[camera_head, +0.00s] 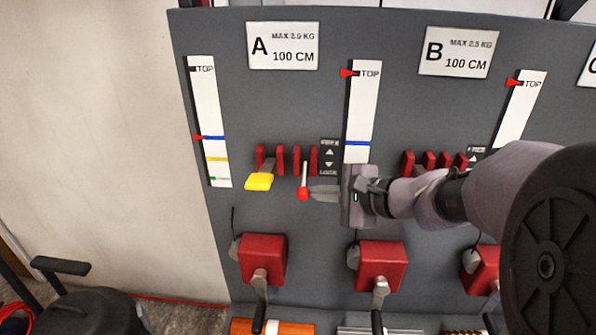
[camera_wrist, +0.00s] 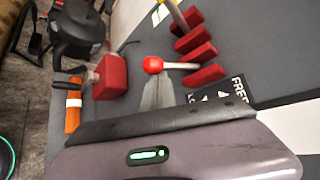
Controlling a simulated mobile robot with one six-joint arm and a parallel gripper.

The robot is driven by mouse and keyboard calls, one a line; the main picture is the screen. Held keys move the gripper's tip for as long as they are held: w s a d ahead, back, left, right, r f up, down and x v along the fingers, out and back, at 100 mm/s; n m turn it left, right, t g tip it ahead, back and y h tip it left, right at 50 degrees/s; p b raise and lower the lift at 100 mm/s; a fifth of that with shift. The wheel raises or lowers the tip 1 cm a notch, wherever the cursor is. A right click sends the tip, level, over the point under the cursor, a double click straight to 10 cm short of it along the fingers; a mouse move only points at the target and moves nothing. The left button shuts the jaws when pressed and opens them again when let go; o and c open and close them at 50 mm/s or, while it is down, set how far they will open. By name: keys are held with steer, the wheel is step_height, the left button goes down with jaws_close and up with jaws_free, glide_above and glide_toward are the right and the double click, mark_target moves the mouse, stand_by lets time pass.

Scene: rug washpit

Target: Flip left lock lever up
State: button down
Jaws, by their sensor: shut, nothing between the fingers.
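The left lock lever is a pale metal rod with a red ball knob (camera_head: 303,193), between red brackets under plate A. It hangs low, its knob near the LOCK end of the FREE/LOCK label (camera_head: 328,157). In the wrist view the knob (camera_wrist: 153,65) is just beyond my fingertips. My gripper (camera_head: 312,193) is shut and empty, its fingers reaching in from the right beside the knob. In the wrist view the closed fingers (camera_wrist: 157,82) end right at the knob; I cannot tell whether they touch it.
A yellow lever (camera_head: 259,182) stands left of the lock lever. Red winch boxes (camera_head: 262,252) (camera_head: 381,262) with crank handles sit below. Scale strips (camera_head: 209,110) (camera_head: 362,100) run up the grey panel.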

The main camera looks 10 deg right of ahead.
steer(key=shift+r, duration=0.15)
steer(key=r+m+g+p, duration=0.2)
steer(key=r+g+p, duration=0.1)
steer(key=p, duration=0.8)
steer(key=r+m+g+y+p, duration=0.1)
steer(key=g+p, duration=0.3)
steer(key=p, duration=0.7)
steer(key=shift+s+r+m, duration=0.2)
steer(key=shift+r+m, duration=0.5)
steer(key=shift+r, duration=0.2)
steer(key=shift+w+r+p, duration=0.1)
steer(key=shift+r+p, duration=0.2)
steer(key=shift+p, duration=0.05)
